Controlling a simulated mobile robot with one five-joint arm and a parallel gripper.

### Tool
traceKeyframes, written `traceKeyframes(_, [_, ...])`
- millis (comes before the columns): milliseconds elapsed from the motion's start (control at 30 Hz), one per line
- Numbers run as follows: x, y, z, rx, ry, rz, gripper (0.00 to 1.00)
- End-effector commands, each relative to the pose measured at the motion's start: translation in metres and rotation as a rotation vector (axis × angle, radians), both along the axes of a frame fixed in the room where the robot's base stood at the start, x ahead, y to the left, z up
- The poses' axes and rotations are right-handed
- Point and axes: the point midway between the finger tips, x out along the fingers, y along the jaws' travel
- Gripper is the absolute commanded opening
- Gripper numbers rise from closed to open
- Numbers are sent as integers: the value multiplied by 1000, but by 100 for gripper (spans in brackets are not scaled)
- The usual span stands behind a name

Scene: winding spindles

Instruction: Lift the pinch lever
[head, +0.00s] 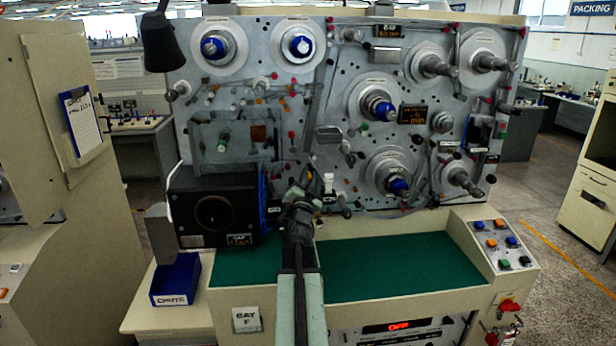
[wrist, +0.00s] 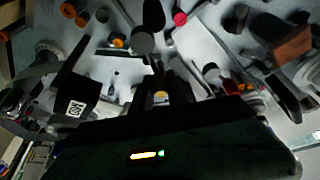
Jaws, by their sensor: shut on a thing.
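My gripper (head: 298,196) is at the lower middle of the grey machine panel (head: 300,110), above the green work surface. In the wrist view its dark fingers (wrist: 160,76) are close together, shut on a thin dark part that I take to be the pinch lever. A grey round knob (wrist: 142,42) shows just beyond the fingertips. A small yellowish spot (wrist: 160,97) shows between the fingers. My arm and gripper hide most of the held part in the head view, and its exact tilt cannot be told.
A black box with a round opening (head: 215,212) stands left of my gripper. A white fitting (head: 328,183) is close on the right. Spindles with blue hubs (head: 378,106) stick out from the panel. The green surface (head: 390,265) is clear at right. A blue bin (head: 176,280) stands at front left.

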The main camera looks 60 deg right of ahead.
Motion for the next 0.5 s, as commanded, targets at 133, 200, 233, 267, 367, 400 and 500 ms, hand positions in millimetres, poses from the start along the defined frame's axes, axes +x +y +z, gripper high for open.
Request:
traceKeyframes(133, [-1, 0, -1, 2, -1, 0, 0])
traceKeyframes(200, [-1, 0, -1, 2, -1, 0, 0])
traceKeyframes(233, [-1, 0, -1, 2, -1, 0, 0])
traceKeyframes(267, [-1, 0, -1, 3, -1, 1, 27])
traceKeyframes(367, [-1, 0, -1, 2, -1, 0, 41])
traceKeyframes(400, [-1, 0, -1, 2, 0, 0, 41])
traceKeyframes(500, [0, 0, -1, 2, 0, 0, 41])
